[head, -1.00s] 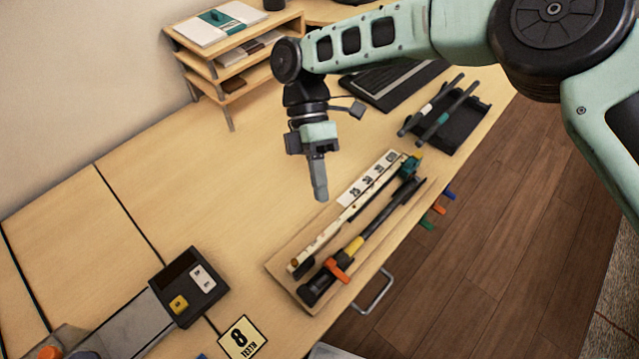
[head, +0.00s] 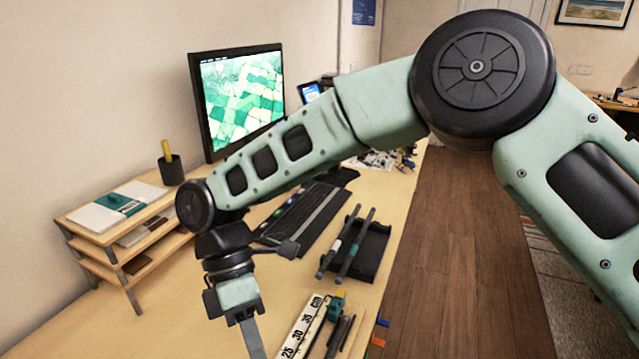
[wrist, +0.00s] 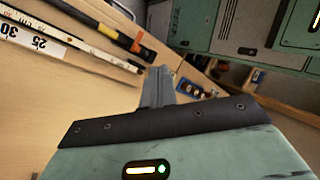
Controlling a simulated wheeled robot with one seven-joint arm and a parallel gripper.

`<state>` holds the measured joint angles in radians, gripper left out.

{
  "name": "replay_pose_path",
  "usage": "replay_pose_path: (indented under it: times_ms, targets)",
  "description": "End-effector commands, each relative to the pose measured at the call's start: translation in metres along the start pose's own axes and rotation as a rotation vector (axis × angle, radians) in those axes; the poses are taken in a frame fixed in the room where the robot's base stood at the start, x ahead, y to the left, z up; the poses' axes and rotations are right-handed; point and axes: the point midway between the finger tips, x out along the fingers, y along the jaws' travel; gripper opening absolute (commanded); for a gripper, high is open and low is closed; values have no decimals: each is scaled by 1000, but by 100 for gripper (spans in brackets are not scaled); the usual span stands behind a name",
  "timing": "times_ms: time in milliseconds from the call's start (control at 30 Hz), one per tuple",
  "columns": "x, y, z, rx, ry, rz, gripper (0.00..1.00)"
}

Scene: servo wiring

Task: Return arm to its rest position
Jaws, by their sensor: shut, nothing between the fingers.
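My gripper (head: 254,345) points down at the lower left of the head view, above the desk beside the wooden fixture; its tips are cut off by the bottom edge. In the wrist view my gripper (wrist: 157,75) shows its fingers together with nothing between them. My arm is still bent out over the desk, reaching from the right. The fixture's numbered scale strip (head: 304,328) lies just right of the gripper, apart from it. The strip (wrist: 40,42) also shows at the upper left of the wrist view.
A black tray (head: 372,252) with two dark rods lies right of the keyboard (head: 306,216). A monitor (head: 240,97) stands behind the arm. Wooden floor (head: 450,250) is open to the right.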

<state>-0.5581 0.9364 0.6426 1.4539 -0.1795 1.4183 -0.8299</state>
Motion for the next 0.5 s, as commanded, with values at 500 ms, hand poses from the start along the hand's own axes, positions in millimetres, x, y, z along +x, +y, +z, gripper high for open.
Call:
replay_pose_path:
  times_ms: [500]
  targets:
    - [1,-121,111,793,234,339,0]
